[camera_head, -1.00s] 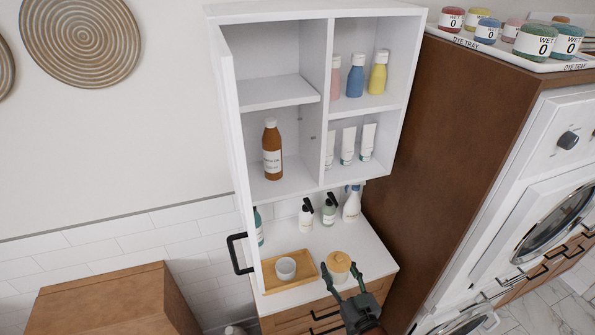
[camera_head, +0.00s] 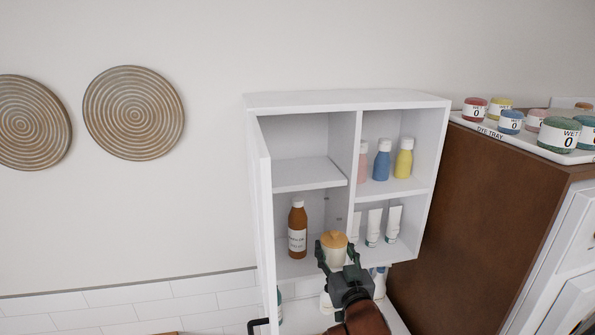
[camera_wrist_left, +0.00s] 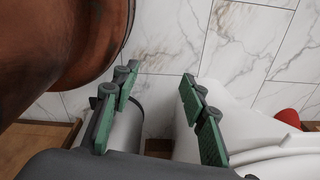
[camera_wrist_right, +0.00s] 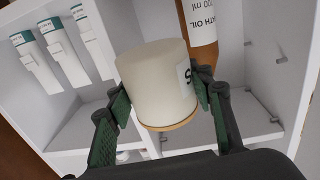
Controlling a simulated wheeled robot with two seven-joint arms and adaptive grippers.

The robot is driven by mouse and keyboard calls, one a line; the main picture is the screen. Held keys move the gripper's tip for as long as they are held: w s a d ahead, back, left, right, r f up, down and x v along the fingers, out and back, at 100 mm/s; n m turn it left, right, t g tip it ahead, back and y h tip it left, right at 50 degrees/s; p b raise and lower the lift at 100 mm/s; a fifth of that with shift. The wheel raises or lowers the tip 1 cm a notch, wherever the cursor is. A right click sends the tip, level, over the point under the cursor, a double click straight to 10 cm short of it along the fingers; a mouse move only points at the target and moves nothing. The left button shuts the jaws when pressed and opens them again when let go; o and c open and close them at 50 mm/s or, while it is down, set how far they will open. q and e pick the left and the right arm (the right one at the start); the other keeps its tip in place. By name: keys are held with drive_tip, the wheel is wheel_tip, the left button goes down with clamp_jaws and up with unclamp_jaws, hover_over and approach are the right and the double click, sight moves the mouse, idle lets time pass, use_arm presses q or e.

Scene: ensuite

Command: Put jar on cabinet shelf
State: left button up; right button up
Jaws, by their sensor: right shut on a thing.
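The jar is cream with a tan wooden lid (camera_head: 334,240). My right gripper (camera_head: 334,252) is shut on it and holds it upright in front of the lower part of the white wall cabinet (camera_head: 346,99). The brown bath oil bottle (camera_head: 297,230) stands in the lower left compartment, left of the jar. The upper left compartment's shelf (camera_head: 308,174) is bare. My left gripper (camera_wrist_left: 160,112) is open and empty, low over a marble-tiled floor.
Pink, blue and yellow bottles (camera_head: 383,160) stand in the upper right compartment, with white tubes (camera_head: 374,227) below them. The open cabinet door (camera_head: 263,215) is at the left. A tall brown unit (camera_head: 470,220) stands at the right, holding a dye tray (camera_head: 500,135).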

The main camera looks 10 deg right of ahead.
drive_tip(key=s+a+r+p, duration=0.1)
drive_tip(key=s+a+r, duration=0.1)
drive_tip(key=r, duration=0.8)
drive_tip(key=s+a+r, duration=0.2)
drive_tip(key=s+r, duration=0.1)
drive_tip(key=r, duration=0.7)
drive_tip(key=s+a+r+p, duration=0.1)
drive_tip(key=s+a+r, duration=0.1)
drive_tip(key=r, duration=0.8)
drive_tip(key=p, duration=0.6)
hover_over(297, 170)
drive_tip(key=shift+n+y, duration=0.3)
drive_tip(key=shift+y, duration=0.1)
wheel_tip(297, 170, down, 7)
drive_tip(key=shift+s+r, duration=0.1)
drive_tip(key=shift+s, duration=0.05)
drive_tip(key=shift+d+f+p, duration=0.1)
drive_tip(key=shift+f+p, duration=0.1)
drive_tip(key=shift+p, duration=0.25)
drive_tip(key=shift+f, duration=0.1)
drive_tip(key=shift+f, duration=0.1)
drive_tip(key=o, duration=1.4)
drive_tip(key=shift+f, duration=0.1)
drive_tip(key=shift+o, duration=0.2)
